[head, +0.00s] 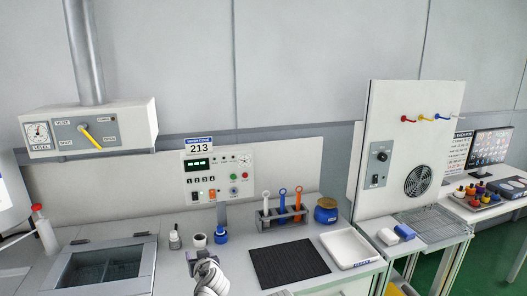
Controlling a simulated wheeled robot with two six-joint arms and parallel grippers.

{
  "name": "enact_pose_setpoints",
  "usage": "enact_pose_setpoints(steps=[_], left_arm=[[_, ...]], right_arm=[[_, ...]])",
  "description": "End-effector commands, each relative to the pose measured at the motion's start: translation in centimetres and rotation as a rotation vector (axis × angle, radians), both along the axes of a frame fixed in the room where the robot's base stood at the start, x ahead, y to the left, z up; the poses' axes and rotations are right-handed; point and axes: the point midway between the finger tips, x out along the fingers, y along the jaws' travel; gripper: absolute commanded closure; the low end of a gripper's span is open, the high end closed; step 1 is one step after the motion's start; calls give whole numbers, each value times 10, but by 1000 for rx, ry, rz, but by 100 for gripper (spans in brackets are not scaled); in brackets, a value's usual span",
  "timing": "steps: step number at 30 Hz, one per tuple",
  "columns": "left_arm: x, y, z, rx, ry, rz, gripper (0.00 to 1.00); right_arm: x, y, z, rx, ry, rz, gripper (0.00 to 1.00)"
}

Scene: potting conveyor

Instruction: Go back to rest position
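One of my white arms rises from the bottom edge in the head view, left of centre, and appears to be the left one. Its end, my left gripper (201,256), is small and dark and points away toward the bench. I cannot make out its fingers or whether it holds anything. It is in front of a white cup (199,240) and a blue-based item (221,238); I cannot tell its distance from them. My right gripper does not show.
A black mat (289,262), a rack with upright handled tools (281,216), a blue jar (326,212) and a white tray (349,248) are on the bench. A sunken basin (104,266) is at left. A tall panel (407,150) stands at right.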

Motion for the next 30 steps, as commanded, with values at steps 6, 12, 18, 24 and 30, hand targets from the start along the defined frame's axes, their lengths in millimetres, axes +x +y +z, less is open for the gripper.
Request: enact_pose_setpoints(steps=[6, 12, 18, 24, 30], left_arm=[[-49, -24, -46, -4, 302, 9, 40], [-139, -78, -101, -18, 778, -145, 40], [-218, -126, -120, -37, 1130, -383, 40], [-249, -143, -122, -46, 1255, -499, 40], [-251, -144, -122, -45, 1263, -508, 40]], right_arm=[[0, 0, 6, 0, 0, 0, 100], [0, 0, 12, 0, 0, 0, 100], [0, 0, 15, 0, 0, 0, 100], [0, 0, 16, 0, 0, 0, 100], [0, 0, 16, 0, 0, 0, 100]])
